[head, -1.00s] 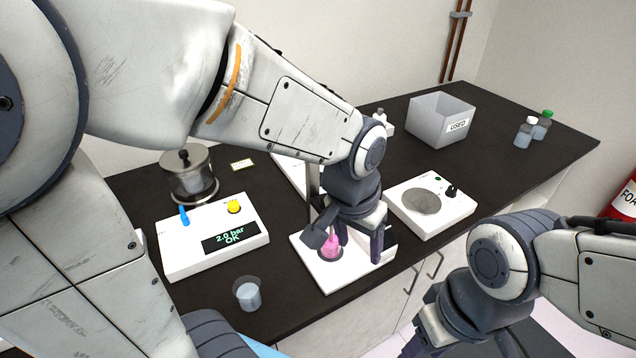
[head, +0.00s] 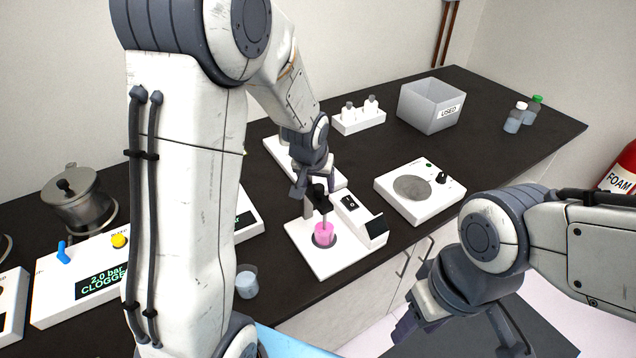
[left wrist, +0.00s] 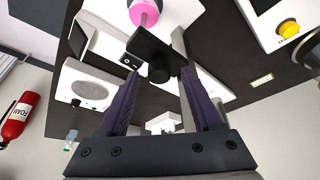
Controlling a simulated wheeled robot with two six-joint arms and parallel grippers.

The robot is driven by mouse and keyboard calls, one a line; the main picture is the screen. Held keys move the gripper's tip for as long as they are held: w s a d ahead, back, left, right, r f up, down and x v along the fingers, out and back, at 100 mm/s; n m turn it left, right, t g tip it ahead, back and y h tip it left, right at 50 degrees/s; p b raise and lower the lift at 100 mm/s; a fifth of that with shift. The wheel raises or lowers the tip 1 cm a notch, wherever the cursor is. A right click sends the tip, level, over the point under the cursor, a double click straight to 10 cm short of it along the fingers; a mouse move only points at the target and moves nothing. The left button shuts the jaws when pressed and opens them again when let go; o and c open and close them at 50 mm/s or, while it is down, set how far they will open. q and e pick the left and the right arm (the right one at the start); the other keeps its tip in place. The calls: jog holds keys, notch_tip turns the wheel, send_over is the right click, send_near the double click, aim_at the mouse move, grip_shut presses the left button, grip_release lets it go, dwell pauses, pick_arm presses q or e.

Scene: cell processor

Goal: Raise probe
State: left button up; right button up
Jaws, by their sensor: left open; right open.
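The probe (head: 321,199) has a black head and a thin stem reaching down into a beaker of pink liquid (head: 324,237). It is carried by a post on a white stand (head: 318,262). My left gripper (head: 308,185) is open just above and behind the probe head. In the left wrist view, the black probe head (left wrist: 153,58) lies near the tips of my left gripper (left wrist: 158,78), between their lines; I cannot tell whether they touch it. The pink beaker (left wrist: 145,11) shows beyond it. My right gripper (head: 450,325) is open and empty, low at the front right.
A hotplate-like unit (head: 430,208) stands right of the stand. A grey "USED" bin (head: 425,108), a bottle rack (head: 358,122) and bottles (head: 514,118) are farther back. A display unit (head: 85,260) reads "2.0 bar CLOGGED". A small beaker (head: 247,284) stands near the front edge.

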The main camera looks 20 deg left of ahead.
pick_arm(q)
jog(key=shift+w+f, duration=0.2)
jog(key=shift+f, duration=0.3)
grip_shut()
dwell(1.2)
